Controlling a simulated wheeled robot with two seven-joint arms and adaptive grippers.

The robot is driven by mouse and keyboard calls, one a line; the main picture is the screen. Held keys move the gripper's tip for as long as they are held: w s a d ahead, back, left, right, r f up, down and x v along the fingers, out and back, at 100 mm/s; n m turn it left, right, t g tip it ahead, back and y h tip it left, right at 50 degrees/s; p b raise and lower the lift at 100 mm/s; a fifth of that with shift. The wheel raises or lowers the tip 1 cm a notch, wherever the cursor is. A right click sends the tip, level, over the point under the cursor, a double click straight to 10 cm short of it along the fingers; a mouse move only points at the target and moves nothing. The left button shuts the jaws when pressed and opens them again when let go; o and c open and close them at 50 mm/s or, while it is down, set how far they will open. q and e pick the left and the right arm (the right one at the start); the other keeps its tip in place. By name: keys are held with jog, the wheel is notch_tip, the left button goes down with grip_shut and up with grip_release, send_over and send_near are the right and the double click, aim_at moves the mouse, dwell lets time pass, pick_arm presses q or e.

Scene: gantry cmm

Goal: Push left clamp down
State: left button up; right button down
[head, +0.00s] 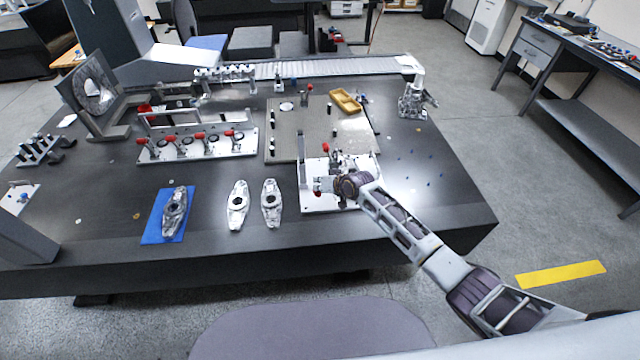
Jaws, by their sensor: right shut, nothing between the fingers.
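A white fixture plate (312,172) lies near the front right part of the dark table. One clamp with a red knob (325,148) stands upright at its back. A second red knob (317,184) shows low at the plate's left front. I cannot tell for sure which one is the left clamp. My right gripper (335,188) is over the plate, pointing left, shut and empty. It is close to the low red knob; I cannot tell whether they touch. It hides part of the plate. My left gripper is not in view.
A bar with several red-handled clamps (197,145) stands at the left. Two metal parts (237,207) lie left of the plate, and another lies on a blue mat (153,230). A grey board (290,150) with a yellow tray (345,101) is behind.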

jog(key=shift+s+a, duration=0.1)
jog(key=shift+s, duration=0.1)
jog(key=shift+w+r+p, duration=0.15)
jog(key=shift+r+p, duration=0.45)
jog(key=shift+p, duration=0.1)
jog(key=shift+w+d+r+p, duration=0.1)
jog(key=shift+d+r+p, duration=0.1)
jog(key=shift+r+p, duration=0.4)
jog(key=shift+w+d+r+p, duration=0.1)
jog(key=shift+d+r+p, duration=0.1)
jog(key=shift+r+p, duration=0.4)
jog(key=a+b+v, duration=0.1)
jog(key=v, duration=0.9)
jog(key=shift+s+r, duration=0.25)
jog(key=shift+r, duration=0.15)
